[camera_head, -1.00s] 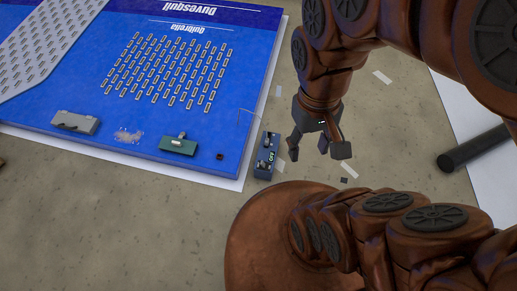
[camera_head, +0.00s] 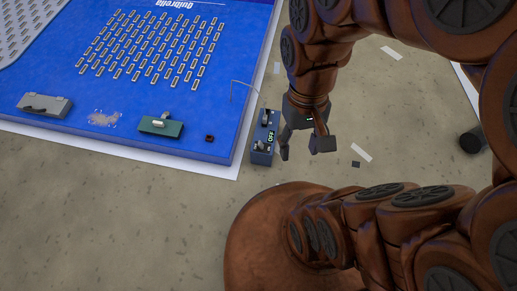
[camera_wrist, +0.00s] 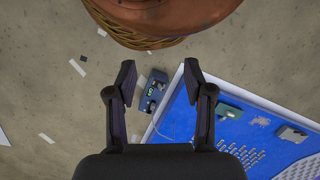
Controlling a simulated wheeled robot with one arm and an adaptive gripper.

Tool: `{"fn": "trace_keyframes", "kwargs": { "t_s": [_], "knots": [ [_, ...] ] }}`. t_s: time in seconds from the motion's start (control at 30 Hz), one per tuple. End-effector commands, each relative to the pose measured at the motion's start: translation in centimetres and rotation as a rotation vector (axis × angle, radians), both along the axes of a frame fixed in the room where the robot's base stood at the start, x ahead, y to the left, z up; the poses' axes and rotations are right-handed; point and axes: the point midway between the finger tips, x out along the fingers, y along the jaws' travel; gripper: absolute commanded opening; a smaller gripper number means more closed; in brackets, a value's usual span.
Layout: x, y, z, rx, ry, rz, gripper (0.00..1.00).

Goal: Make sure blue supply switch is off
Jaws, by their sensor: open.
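The exact lever positions are too small to tell.
The blue board (camera_head: 150,100) lies on white backing at the left. It carries a green switch (camera_head: 161,126), a grey switch (camera_head: 45,106), a small black piece (camera_head: 209,138) and rows of LEDs. A black cylinder (camera_head: 472,141) lies at right. Paper scraps dot the floor.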

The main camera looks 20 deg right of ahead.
Motion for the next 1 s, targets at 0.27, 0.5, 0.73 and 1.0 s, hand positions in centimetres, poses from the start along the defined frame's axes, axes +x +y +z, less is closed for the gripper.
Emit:
{"fn": "trace_keyframes", "kwargs": {
  "t_s": [0.27, 0.5, 0.73, 1.0],
  "knots": [
    [0.0, -0.4, -8.3, -0.011, 0.005, 0.024, 0.52],
    [0.0, -0.6, -14.3, -0.023, 0.008, 0.049, 0.52],
    [0.0, -0.9, -19.6, -0.033, 0.011, 0.071, 0.52],
    [0.0, -1.1, -21.0, -0.037, 0.012, 0.081, 0.52]
  ]
}}
